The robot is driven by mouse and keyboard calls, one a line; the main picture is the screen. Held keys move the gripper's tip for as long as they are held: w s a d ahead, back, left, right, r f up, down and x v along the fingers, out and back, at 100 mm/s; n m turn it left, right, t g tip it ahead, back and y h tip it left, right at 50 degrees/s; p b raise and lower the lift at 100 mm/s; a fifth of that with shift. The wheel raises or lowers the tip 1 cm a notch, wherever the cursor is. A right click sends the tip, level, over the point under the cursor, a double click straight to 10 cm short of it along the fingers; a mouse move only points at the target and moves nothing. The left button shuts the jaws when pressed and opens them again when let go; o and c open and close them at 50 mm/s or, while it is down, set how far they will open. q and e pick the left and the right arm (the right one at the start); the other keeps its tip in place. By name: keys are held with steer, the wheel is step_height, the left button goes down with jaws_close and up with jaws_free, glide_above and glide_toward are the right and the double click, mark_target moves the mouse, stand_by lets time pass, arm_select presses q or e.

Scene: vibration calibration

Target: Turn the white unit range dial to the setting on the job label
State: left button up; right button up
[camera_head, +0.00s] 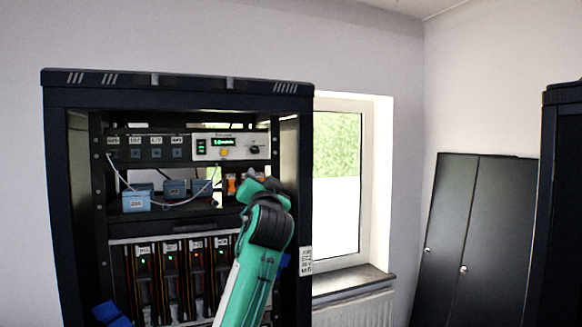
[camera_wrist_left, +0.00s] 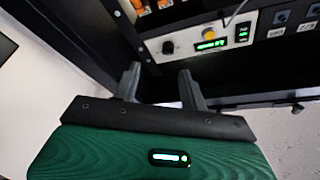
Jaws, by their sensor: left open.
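The white unit (camera_head: 229,147) sits in the upper part of the open black rack, with a green lit display and an orange-yellow button. Its dark range dial (camera_head: 254,150) is at its right end. In the left wrist view the white unit (camera_wrist_left: 233,37) appears upside down, and the dial (camera_wrist_left: 168,47) sits just beyond the fingertips. My left gripper (camera_wrist_left: 160,82) is open and empty, its two fingers apart and clear of the dial. A white label (camera_head: 305,261) is on the rack's right post; its text is too small to read. The dial's setting is unclear.
Blue boxes (camera_head: 137,200) and a pale cable lie on the shelf below the unit. Orange items (camera_head: 231,183) stand near my wrist. Modules with green and red lights (camera_head: 170,270) fill the lower rack. A window and a black cabinet (camera_head: 470,240) stand to the right.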

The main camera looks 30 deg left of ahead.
mark_target(256, 152)
arm_select(q)
steer(key=shift+y, duration=0.3)
steer(key=p+x, duration=0.2)
steer(key=x, duration=0.2)
steer(key=r+p+x, duration=0.1)
steer(key=p+x, duration=0.2)
steer(key=x, duration=0.1)
steer(key=s+r+p+x, duration=0.1)
steer(key=p+x, duration=0.1)
steer(key=x, duration=0.2)
steer(key=shift+r+p, duration=0.3)
steer(key=shift+p, duration=0.05)
steer(key=shift+w+a, duration=0.4)
steer(key=shift+w, duration=0.2)
jaws_close()
